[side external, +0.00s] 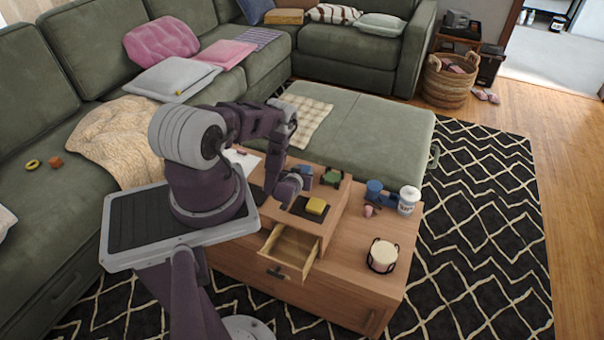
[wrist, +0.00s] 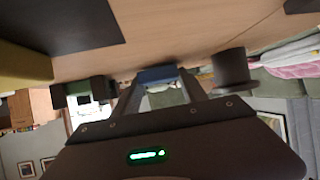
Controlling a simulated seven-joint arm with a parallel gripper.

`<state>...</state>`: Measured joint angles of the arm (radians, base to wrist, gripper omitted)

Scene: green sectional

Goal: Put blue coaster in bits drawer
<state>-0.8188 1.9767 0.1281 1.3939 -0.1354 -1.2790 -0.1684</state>
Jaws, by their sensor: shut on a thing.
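The blue coaster (wrist: 157,75) shows between my fingertips in the wrist view, and my gripper (wrist: 160,88) is shut on it. In the side view, my gripper (side external: 300,178) is low over the top of the small wooden chest, with a bit of the blue coaster (side external: 306,171) visible beside it. The open drawer (side external: 288,246) sticks out of the chest's front, below and left of the yellow block. Its visible floor looks empty. I cannot tell whether the coaster is lifted clear of the surface.
A yellow block (side external: 316,206) on a dark mat and a green object (side external: 331,177) are close to my gripper. A blue object (side external: 374,189), a white jar (side external: 408,200) and a cream candle-like thing in a dark holder (side external: 382,255) stand on the table to the right.

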